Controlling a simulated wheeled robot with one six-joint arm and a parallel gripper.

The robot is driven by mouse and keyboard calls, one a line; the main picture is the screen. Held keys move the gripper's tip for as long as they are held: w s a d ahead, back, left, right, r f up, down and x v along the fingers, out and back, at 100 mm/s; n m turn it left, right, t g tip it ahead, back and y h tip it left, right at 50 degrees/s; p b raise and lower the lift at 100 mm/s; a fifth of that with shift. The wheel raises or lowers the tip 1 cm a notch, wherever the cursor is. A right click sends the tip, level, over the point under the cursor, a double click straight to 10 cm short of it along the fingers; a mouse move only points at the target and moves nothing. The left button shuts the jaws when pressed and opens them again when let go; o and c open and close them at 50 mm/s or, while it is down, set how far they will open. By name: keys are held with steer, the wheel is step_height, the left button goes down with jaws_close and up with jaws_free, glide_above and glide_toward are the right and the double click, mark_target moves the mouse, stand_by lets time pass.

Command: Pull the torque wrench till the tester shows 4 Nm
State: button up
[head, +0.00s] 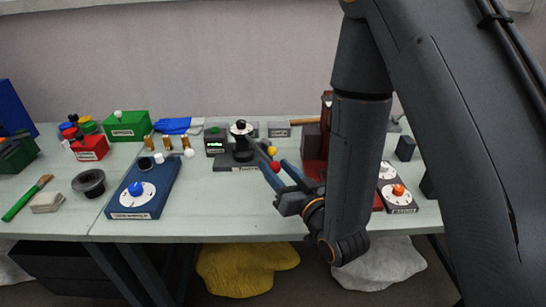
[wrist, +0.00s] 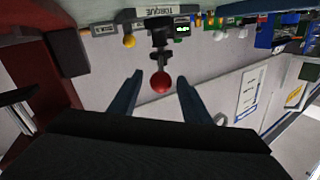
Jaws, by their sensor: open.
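The torque tester (head: 243,150) is a dark upright piece on a grey base labelled TORQUE, at the table's middle; its label (wrist: 157,11) shows inverted in the wrist view. A small box beside it has a green-lit display (head: 215,130), too small to read. The wrench's dark shaft (wrist: 160,62) ends in a red ball (wrist: 161,82), also in the head view (head: 276,167). My gripper (head: 272,162) is open in front of the tester. In the wrist view the ball appears between my two fingertips (wrist: 160,78), with gaps on both sides; contact is not visible.
A dark red machine (head: 315,145) stands right of the tester, partly behind my arm. A blue box with a dial (head: 168,192) stands to the left. Bare table (head: 215,215) lies in front of the tester.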

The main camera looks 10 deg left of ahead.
mark_target(263, 153)
steer(key=shift+p+x, duration=1.25)
steer(key=shift+x, duration=2.65)
steer(key=shift+s+a, duration=0.1)
steer(key=shift+c, duration=0.2)
jaws_close()
